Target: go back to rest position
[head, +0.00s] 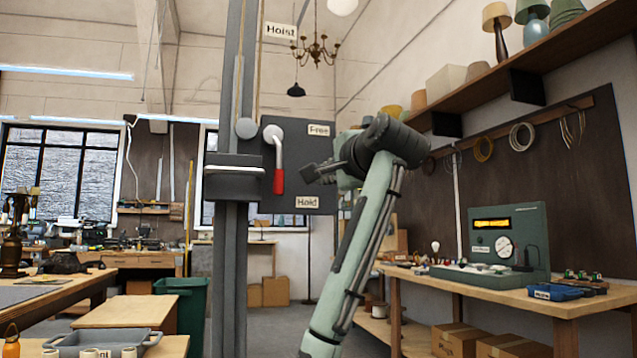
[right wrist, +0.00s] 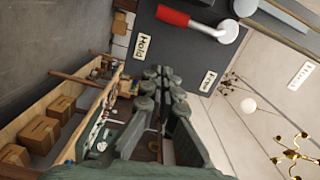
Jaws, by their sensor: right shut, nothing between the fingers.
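My right gripper (head: 318,173) is at the end of my raised arm in the middle of the head view, shut and empty. Its fingers (right wrist: 165,78) lie close together in the right wrist view. The hoist lever, with a red handle (head: 279,181), hangs pointing down on the dark hoist panel (head: 290,160). The handle also shows in the right wrist view (right wrist: 172,16). The gripper is right of the lever and appears apart from it. The panel has a "Free" label (head: 318,130) above and a "Hold" label (head: 307,202) below. My left gripper is out of view.
A grey hoist post (head: 231,265) stands left of the panel. A workbench (head: 500,297) with a green tester (head: 512,243) and blue tray (head: 556,292) is at right. Another bench (head: 50,291), a green bin (head: 184,300) and a grey tray (head: 100,340) are at left.

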